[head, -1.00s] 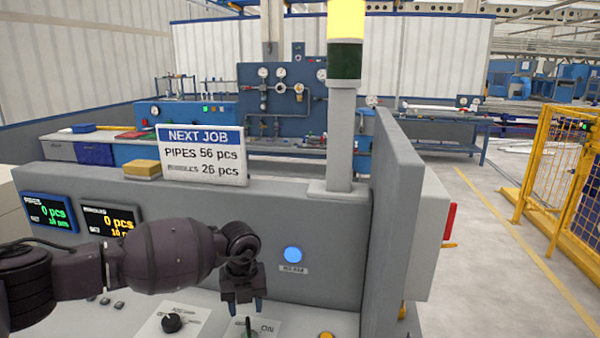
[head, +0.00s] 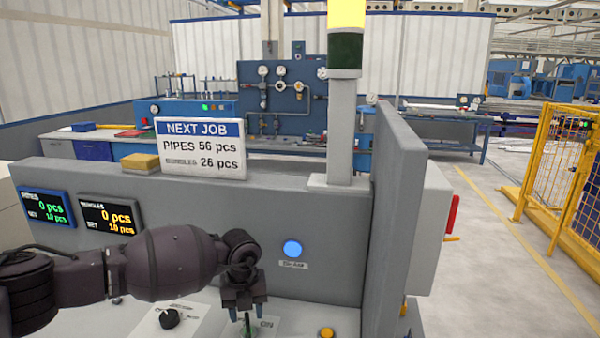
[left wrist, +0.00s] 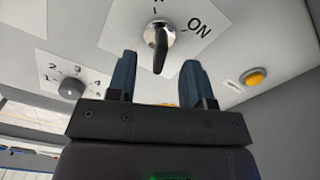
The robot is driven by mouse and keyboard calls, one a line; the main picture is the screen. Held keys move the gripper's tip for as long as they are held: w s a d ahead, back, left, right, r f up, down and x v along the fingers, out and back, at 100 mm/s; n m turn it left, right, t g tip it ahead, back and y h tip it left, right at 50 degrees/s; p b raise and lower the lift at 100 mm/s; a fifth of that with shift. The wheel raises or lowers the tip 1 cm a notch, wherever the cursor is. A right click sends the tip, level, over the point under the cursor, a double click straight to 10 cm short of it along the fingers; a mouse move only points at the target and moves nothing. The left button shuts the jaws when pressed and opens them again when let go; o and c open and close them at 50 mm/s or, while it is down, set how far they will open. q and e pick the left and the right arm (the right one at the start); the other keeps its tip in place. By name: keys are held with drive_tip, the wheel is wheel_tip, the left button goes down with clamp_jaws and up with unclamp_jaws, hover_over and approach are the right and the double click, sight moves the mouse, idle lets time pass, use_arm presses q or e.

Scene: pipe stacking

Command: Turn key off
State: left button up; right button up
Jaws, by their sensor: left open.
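The key switch (left wrist: 158,38) shows in the left wrist view as a silver round base with a dark handle, on a white plate (left wrist: 110,28) with the word ON at its right. In the head view the key (head: 247,326) is a small dark green piece near the bottom edge, partly cut off. My left gripper (head: 244,310) is open just above the key. In the left wrist view its two blue fingers (left wrist: 158,80) stand apart on either side of the key handle's lower end. I cannot tell whether they touch it. My right gripper is not in view.
A rotary selector knob (head: 170,318) sits left of the key. A yellow button (head: 327,333) sits to its right, and a lit blue button (head: 292,249) is on the panel behind. A grey side wall (head: 397,220) bounds the console on the right.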

sight(247, 317)
use_arm(q)
drive_tip(key=shift+f+b, duration=0.65)
drive_tip(key=shift+f, duration=1.2)
drive_tip(key=shift+c, duration=0.8)
clamp_jaws()
